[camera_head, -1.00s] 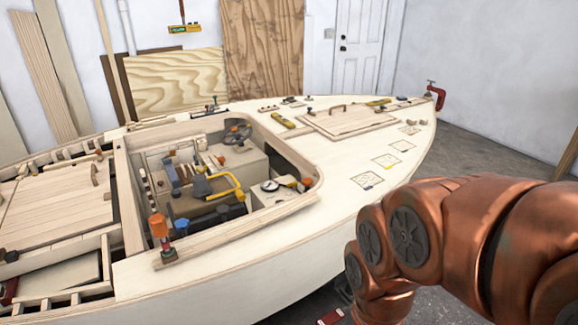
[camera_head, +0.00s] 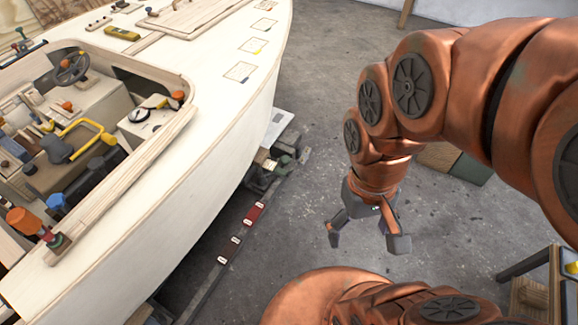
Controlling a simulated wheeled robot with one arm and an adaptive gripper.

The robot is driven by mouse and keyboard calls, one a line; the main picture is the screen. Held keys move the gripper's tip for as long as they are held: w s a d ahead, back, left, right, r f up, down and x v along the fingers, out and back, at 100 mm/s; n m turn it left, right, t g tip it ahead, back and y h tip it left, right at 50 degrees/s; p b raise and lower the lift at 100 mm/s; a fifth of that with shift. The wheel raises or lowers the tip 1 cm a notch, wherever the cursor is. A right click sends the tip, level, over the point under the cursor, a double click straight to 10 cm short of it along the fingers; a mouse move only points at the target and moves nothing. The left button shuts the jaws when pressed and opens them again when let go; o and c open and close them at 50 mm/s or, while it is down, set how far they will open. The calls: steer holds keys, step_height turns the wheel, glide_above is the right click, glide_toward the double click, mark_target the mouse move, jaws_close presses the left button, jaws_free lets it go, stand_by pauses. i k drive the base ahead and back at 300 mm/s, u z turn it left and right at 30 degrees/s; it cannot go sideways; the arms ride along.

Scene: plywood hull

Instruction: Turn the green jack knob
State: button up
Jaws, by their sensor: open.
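My gripper (camera_head: 366,240) hangs from my copper arm, fingers pointing down and spread apart, with nothing between them. It is over the grey concrete floor, to the right of the hull. A dull green-grey mechanism (camera_head: 264,172), possibly the jack, stands low beside the hull's side, left of and beyond my gripper. It is small and partly in shadow, and I cannot make out a distinct green knob on it.
The pale plywood hull (camera_head: 200,130) fills the left side, with an open cockpit of levers and a steering wheel (camera_head: 71,66). A dark rail with red and brown labelled blocks (camera_head: 255,213) runs along the floor beside it. A wooden-topped bench (camera_head: 530,298) stands at the lower right. Open floor lies between.

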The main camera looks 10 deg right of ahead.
mark_target(284, 160)
steer(key=u, duration=0.15)
steer(key=i, duration=1.15)
steer(key=u, duration=0.4)
